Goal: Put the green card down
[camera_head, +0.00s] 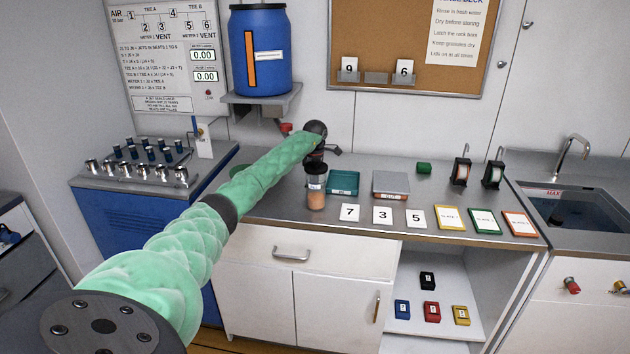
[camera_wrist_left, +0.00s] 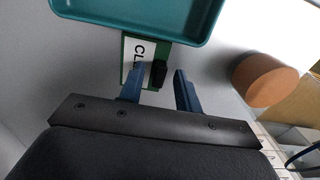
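The green card (camera_wrist_left: 131,53), green-edged with a white face and partly readable letters "CL", shows in the left wrist view beyond my left gripper (camera_wrist_left: 158,86). It lies partly behind the teal tray's edge. A small black block (camera_wrist_left: 159,73) sits at the card, between the two blue fingers. The fingers stand apart, with a visible gap beside the block; the left fingertip overlaps the card's near part. In the head view my left gripper (camera_head: 318,148) is over the counter behind the jar, and I cannot make out this card there. My right gripper is not in view.
The teal tray (camera_head: 343,182) and a jar with orange contents (camera_head: 316,188) stand close to my left gripper. A scale (camera_head: 390,185) is further right. Number cards and coloured-border cards (camera_head: 483,220) line the counter's front. A blue barrel (camera_head: 260,50) sits on a shelf above.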

